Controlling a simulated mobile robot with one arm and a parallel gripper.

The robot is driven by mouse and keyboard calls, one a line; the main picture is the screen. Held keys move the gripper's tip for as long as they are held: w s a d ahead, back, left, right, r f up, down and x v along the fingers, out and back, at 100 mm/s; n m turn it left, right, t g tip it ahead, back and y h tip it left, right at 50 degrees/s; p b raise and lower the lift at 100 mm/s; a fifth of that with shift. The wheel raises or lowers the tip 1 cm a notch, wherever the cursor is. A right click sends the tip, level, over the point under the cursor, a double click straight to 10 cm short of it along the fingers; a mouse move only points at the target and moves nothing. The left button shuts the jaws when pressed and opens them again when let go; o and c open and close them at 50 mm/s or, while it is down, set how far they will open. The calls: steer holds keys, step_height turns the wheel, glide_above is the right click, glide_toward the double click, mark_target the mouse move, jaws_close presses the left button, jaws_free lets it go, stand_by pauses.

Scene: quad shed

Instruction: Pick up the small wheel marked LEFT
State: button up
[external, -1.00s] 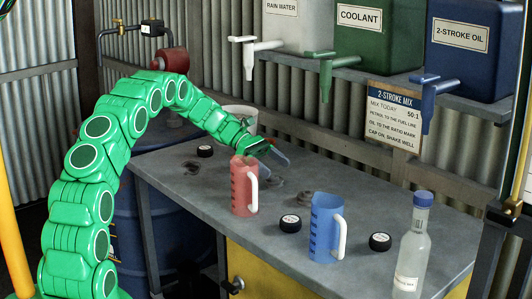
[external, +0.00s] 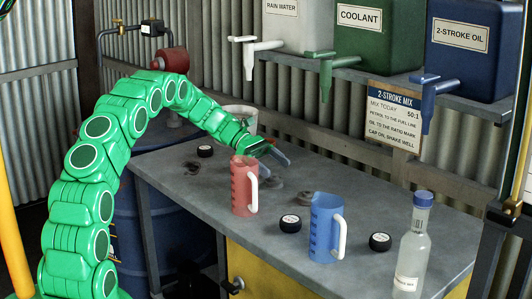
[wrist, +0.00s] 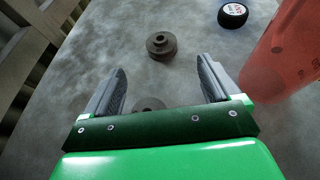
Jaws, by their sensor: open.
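Several small black wheels with pale labels lie on the grey bench: a back-left wheel (external: 205,151), a middle wheel (external: 290,223) between the red and blue jugs, and a right wheel (external: 380,242). Their lettering is too small to read, so I cannot tell which is marked LEFT. My gripper (external: 280,158) is open and empty above the bench, behind the red jug. In the wrist view its fingers (wrist: 162,72) point forward. A labelled black wheel (wrist: 232,14) lies ahead and right of them, beyond their reach.
Dark stepped discs lie under and ahead of my gripper, one ahead (wrist: 161,46) and one between the fingers (wrist: 148,104). A red jug (external: 242,190) stands close on the right in the wrist view. A blue jug (external: 322,228) and clear bottle (external: 410,250) stand farther right.

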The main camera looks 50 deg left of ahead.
mark_target(377, 234)
steer(key=shift+d, duration=0.1)
steer(key=w+d+g, duration=0.1)
steer(key=d, duration=0.4)
steer(key=d+m, duration=0.1)
steer(key=d, duration=0.4)
steer(key=w+d+m+g, duration=0.1)
steer(key=d, duration=0.4)
steer(key=shift+w+d+f+g, duration=0.1)
steer(key=shift+w+f+g, duration=0.2)
steer(key=shift+w+f, duration=0.1)
steer(key=d+m+g, duration=0.1)
steer(key=d, duration=0.5)
steer(key=s+d+f+m+g, duration=0.1)
steer(key=d, duration=0.5)
steer(key=d+m+g, duration=0.1)
steer(key=d, duration=0.4)
steer(key=shift+s+d+f, duration=0.25)
steer(key=shift+d, duration=0.15)
steer(key=shift+s+x, duration=0.15)
steer(key=shift+x, duration=1.95)
steer(key=shift+s+x, duration=0.2)
steer(key=shift+x, duration=1.85)
steer(key=shift+r, duration=0.1)
steer(key=c, duration=1.2)
